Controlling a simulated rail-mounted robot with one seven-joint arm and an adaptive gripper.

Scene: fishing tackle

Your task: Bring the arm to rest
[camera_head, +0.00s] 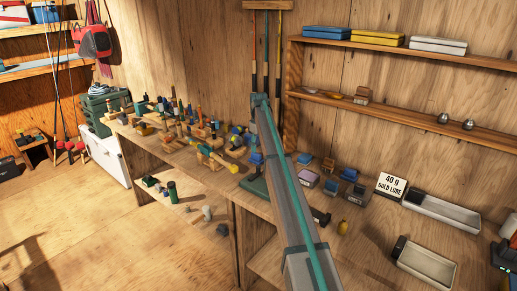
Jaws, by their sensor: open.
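A long grey link with a teal stripe, which looks like part of my own arm, runs from the bottom middle of the head view up toward the back wall. It narrows to a teal joint above the workbench (262,262). I cannot make out my gripper or its fingers in this view. Whatever lies directly behind the arm is hidden.
A sign reading "40 g gold lure" (391,186) stands beside two grey trays (440,210) (425,263). Small blocks and tackle crowd the left bench. Wall shelves (400,108) hold boxes. Open floor (110,245) lies at left.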

